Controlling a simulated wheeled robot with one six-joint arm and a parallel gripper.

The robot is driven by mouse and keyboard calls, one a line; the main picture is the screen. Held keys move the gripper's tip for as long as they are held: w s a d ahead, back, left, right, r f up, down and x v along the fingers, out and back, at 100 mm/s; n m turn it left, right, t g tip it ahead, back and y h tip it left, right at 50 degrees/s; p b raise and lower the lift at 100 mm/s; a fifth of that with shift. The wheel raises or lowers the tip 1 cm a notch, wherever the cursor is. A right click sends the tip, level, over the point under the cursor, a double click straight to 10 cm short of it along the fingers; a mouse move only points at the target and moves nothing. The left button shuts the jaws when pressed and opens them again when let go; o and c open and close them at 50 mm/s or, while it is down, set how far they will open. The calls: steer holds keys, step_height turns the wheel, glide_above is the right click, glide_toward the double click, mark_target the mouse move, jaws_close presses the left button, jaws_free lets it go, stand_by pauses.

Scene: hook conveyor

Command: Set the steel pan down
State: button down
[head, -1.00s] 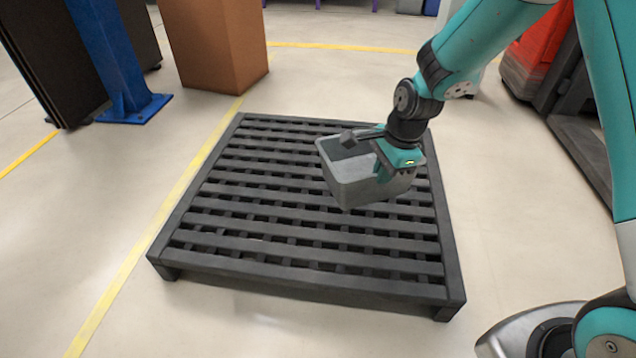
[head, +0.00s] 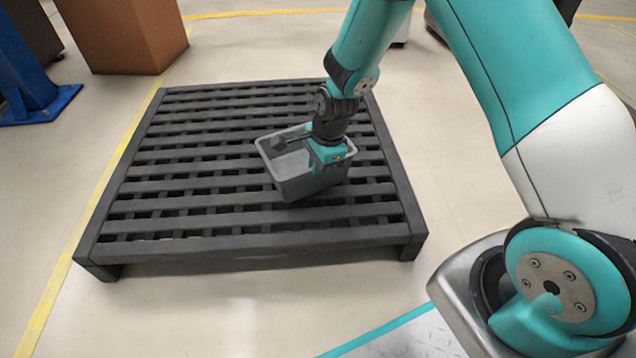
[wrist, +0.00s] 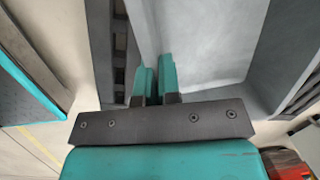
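The steel pan (head: 300,187) is a grey, open, deep rectangular tub. In the head view it is over the right-middle part of the dark slatted pallet (head: 262,240), roughly level. I cannot tell whether its bottom touches the slats. My gripper (head: 316,158) is shut on the pan's right-hand wall at the rim. In the wrist view the two teal fingers of my gripper (wrist: 156,82) pinch the wall closely, with the pan's pale interior (wrist: 210,40) to their right. The pan's underside is hidden.
The pallet's slats are bare around the pan, with most free room to the left. A brown box (head: 120,35) and a blue post base (head: 40,105) stand beyond the pallet's left. Yellow lines (head: 52,290) mark the clear floor.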

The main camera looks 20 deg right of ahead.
step_height(320, 180, down, 4)
steer(key=shift+b, duration=1.15)
steer(key=shift+f, duration=0.1)
steer(key=c, duration=1.3)
jaws_free()
